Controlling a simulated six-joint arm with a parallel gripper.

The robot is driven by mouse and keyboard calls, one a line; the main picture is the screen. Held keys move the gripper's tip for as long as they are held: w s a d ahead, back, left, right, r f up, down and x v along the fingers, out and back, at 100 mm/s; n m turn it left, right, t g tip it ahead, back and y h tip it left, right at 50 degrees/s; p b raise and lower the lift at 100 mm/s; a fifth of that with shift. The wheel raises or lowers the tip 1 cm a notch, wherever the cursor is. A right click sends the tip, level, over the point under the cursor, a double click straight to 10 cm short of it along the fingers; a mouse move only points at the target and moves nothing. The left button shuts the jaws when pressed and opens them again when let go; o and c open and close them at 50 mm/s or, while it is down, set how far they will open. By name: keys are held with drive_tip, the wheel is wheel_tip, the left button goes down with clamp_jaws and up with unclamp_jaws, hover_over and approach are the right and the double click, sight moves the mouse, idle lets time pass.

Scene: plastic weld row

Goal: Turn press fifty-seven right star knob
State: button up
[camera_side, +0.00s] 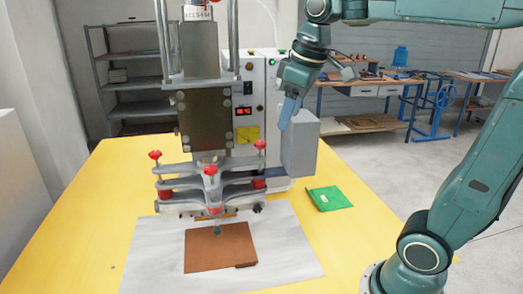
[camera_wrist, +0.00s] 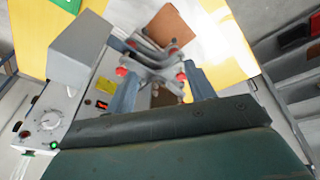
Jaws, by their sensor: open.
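The press (camera_side: 205,120) stands on the yellow table, with grey clamp plates carrying several red knobs low at its front. The upper red knob at the right (camera_side: 260,145) sits on the right end of the top plate; another red knob (camera_side: 258,184) is below it. I cannot tell which is the star knob meant. My gripper (camera_side: 289,112) is in the air to the right of the press, above and right of these knobs, apart from them. In the wrist view my gripper (camera_wrist: 162,90) is open and empty, and red knobs (camera_wrist: 181,76) show beyond and between its fingers.
A grey box (camera_side: 300,148) on the press's right side stands just below my gripper. A brown sheet (camera_side: 220,247) lies on a white sheet (camera_side: 150,262) in front. A green packet (camera_side: 328,198) lies at right. The yellow table (camera_side: 100,190) is clear at left.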

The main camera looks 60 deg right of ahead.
drive_tip(key=s+a+f+m+t, duration=0.1)
drive_tip(key=s+a+f, duration=0.2)
drive_tip(key=s, duration=0.5)
drive_tip(key=shift+a+f, duration=0.15)
drive_tip(key=shift+f, duration=0.6)
drive_tip(key=shift+m+t+y, duration=0.3)
drive_tip(key=shift+m+t, duration=0.3)
drive_tip(key=shift+s+a+f, duration=0.2)
drive_tip(key=shift+s+f, duration=0.45)
drive_tip(key=shift+s+a+f, duration=0.2)
drive_tip(key=shift+s+f, duration=0.45)
drive_tip(key=shift+s, duration=0.05)
drive_tip(key=shift+s+a+f, duration=0.2)
drive_tip(key=shift+s+f, duration=0.45)
